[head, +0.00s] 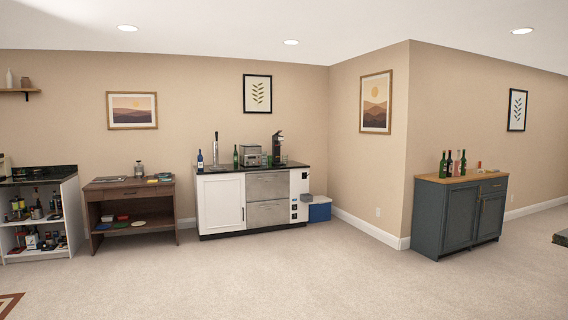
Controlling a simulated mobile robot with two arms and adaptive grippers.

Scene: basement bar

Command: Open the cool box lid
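The cool box (319,212) is blue with a pale lid (318,199). It stands on the carpet at the right end of the white bar cabinet, near the room's inner corner. The lid looks shut. The cool box is small and far off in the head view, and its left side is partly hidden by the cabinet. Neither of my grippers shows in the head view.
The white bar cabinet (221,203) carries bottles, a tap and appliances. A wooden table (130,190) and open shelves (38,215) stand left. A dark blue-grey cabinet (459,217) stands right, past the wall corner. The carpet (290,275) ahead is clear.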

